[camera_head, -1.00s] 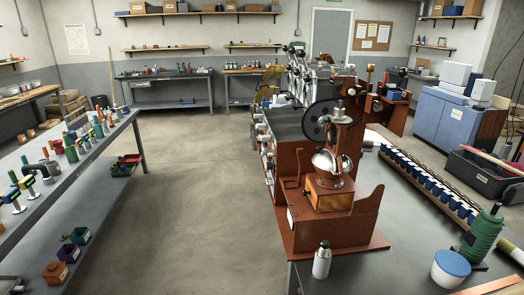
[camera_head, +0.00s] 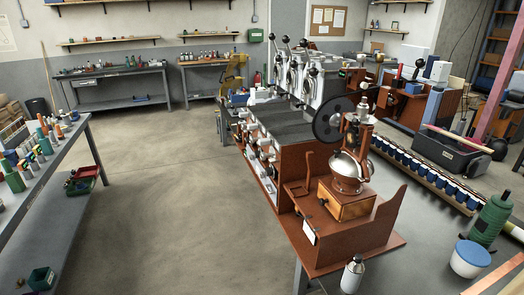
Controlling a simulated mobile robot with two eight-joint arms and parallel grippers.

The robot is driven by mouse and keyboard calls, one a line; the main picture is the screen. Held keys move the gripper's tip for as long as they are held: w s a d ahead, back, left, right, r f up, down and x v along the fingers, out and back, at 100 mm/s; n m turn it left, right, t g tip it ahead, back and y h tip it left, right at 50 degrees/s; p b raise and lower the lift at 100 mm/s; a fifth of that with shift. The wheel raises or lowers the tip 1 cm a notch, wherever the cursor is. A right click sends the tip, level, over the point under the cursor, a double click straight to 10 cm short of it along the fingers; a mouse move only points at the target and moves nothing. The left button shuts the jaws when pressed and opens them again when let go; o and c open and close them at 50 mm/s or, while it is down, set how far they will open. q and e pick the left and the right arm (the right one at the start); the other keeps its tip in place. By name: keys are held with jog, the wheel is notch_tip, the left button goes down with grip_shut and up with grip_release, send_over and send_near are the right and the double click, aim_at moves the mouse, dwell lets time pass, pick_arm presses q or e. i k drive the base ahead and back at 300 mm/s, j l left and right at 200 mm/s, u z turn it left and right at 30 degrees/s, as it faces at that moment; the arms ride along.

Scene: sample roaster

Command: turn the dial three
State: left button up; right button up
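A long machine with a dark grey top and reddish-brown side (camera_head: 292,172) runs back from the centre of the view. Several small pale, knob-like fittings (camera_head: 266,152) line its left face. They are too small to tell which is dial three or how any dial is set. Silver machine units with black-knobbed levers (camera_head: 303,72) stand at its far end. Neither of my grippers is in view.
A brown grinder with a silver dome (camera_head: 347,172) and black wheel stands at the near end. A silver bottle (camera_head: 352,274), green flask (camera_head: 490,222) and blue-lidded tub (camera_head: 470,258) are nearby. Open floor (camera_head: 165,195) separates the machine from the left table (camera_head: 55,185).

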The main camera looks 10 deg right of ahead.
aim_at(263, 156)
jog(key=i+j+z, duration=0.5)
jog(key=i+j, duration=1.35)
